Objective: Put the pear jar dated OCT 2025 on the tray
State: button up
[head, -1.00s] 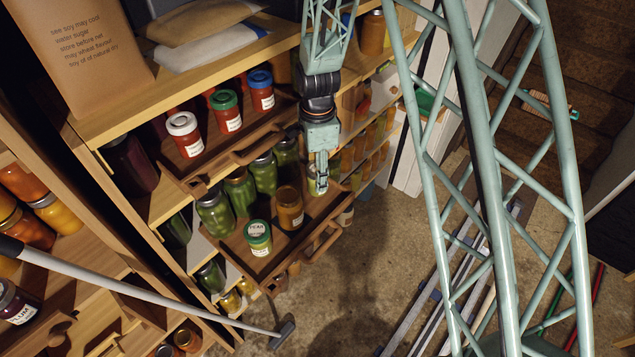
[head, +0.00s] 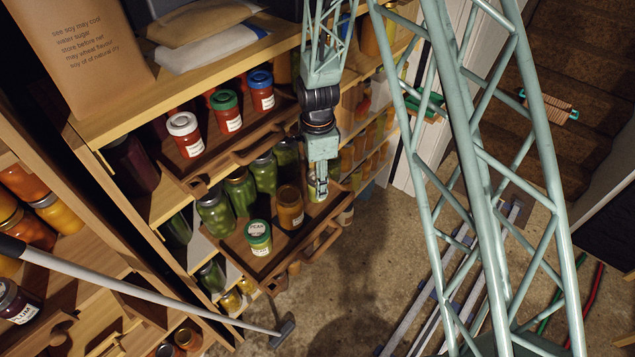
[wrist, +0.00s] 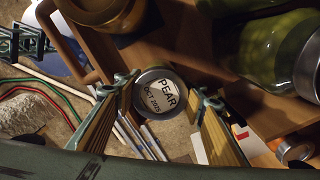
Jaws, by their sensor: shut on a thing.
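The pear jar (wrist: 162,96) has a round pale lid label reading PEAR OCT 2025 in the wrist view. My gripper (wrist: 162,92) has a finger on either side of it and is shut on it. In the head view my gripper (head: 320,190) points down at the right end of the lower wooden tray (head: 270,268), with the jar (head: 315,187) partly hidden behind the fingers. I cannot tell whether the jar's base touches the tray.
An amber jar (head: 290,208) stands close left of my gripper. Several green jars (head: 240,189) stand behind it. An upper wooden tray (head: 215,165) holds red jars, including a white-lidded one (head: 185,134). A grey-handled tool (head: 150,295) crosses the lower left.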

jog(key=shift+f, duration=0.15)
jog(key=o, duration=1.1)
jog(key=shift+c, duration=0.2)
jog(key=shift+r, duration=6.2)
